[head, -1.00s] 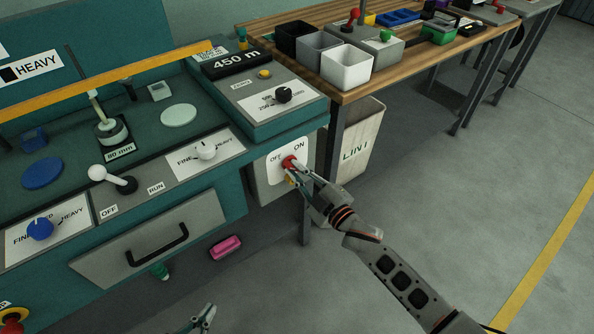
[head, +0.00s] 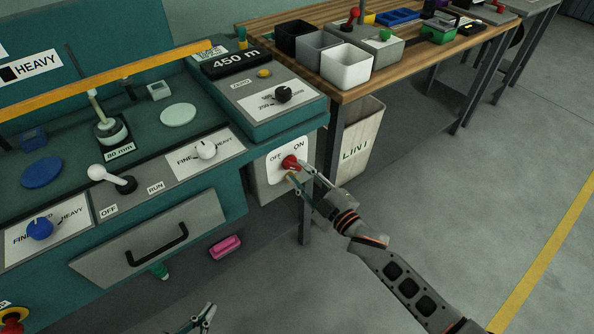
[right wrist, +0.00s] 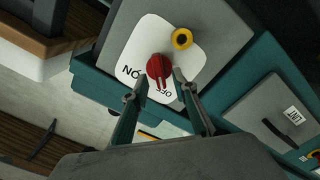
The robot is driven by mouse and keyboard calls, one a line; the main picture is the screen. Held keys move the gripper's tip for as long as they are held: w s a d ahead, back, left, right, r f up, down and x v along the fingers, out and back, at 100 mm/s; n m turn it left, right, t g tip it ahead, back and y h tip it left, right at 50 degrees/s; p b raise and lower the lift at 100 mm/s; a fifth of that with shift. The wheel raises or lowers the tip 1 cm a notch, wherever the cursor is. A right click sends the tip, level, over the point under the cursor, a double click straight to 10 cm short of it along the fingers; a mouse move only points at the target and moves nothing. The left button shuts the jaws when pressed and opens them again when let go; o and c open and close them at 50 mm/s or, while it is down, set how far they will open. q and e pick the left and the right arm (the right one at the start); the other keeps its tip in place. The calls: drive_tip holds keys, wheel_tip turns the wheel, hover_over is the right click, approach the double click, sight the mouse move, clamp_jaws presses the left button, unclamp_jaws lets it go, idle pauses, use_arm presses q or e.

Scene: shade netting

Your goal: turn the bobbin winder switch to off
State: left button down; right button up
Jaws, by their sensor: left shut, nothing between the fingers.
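The bobbin winder switch is a red knob (head: 290,162) on a white plate (head: 273,170) marked OFF and ON, low on the machine's right end. In the right wrist view the knob (right wrist: 158,66) has its narrow grip lying towards the OFF lettering. My right gripper (head: 296,171) is open in front of the knob. In the right wrist view its fingertips (right wrist: 160,79) are apart, one on either side of the knob's grip; I cannot tell if either touches it. My left gripper (head: 208,310) is shut and empty at the bottom edge, away from the switch.
A yellow ring-shaped part (right wrist: 182,39) sits beside the knob. The drawer (head: 150,240) with a black handle is to the left. A wooden bench (head: 375,75) and a LINT bin (head: 361,140) stand behind right. The floor (head: 470,190) at right is clear.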

drive_tip(key=v, duration=1)
